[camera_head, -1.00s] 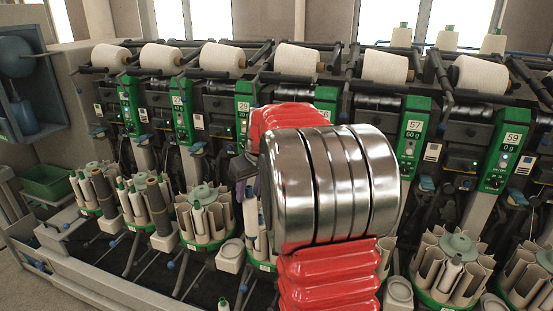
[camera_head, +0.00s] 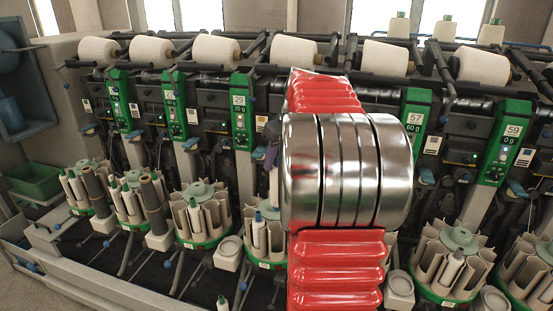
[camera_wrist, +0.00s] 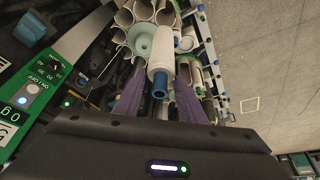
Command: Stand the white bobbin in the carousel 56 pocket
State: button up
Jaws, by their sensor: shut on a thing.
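The white bobbin (camera_wrist: 160,62), with a blue tip, is between the purple fingers of my gripper (camera_wrist: 159,100) in the wrist view. My gripper is shut on it. Behind it in the wrist view is a carousel with a pale green hub (camera_wrist: 141,39) and beige pockets; I cannot tell whether the bobbin is above or inside a pocket. In the head view my arm hides most of my gripper and the middle carousel, whose left side shows a green rim (camera_head: 264,264). The number 56 is not visible. A purple finger (camera_head: 272,156) shows just left of my arm, with a pale bobbin below it.
Panel 57 (camera_head: 414,119) and panel 59 (camera_head: 512,132) stand right of my arm, panel 29 (camera_head: 240,108) left. Neighbouring carousels stand left (camera_head: 207,243) and right (camera_head: 437,300). In the wrist view a green panel (camera_wrist: 45,75) is close on the left; open floor (camera_wrist: 265,70) is right.

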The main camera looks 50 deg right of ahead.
jog(key=shift+f, duration=1.75)
send_over(277, 205)
jog(key=w+d, duration=0.2)
jog(key=shift+s+a+f, duration=0.1)
jog(key=shift+s+f, duration=0.05)
jog(key=shift+f, duration=0.95)
jog(key=shift+s+a+f, duration=0.1)
jog(key=shift+f, duration=1.05)
jog(key=shift+f, duration=2.25)
jog(key=shift+f, duration=2.3)
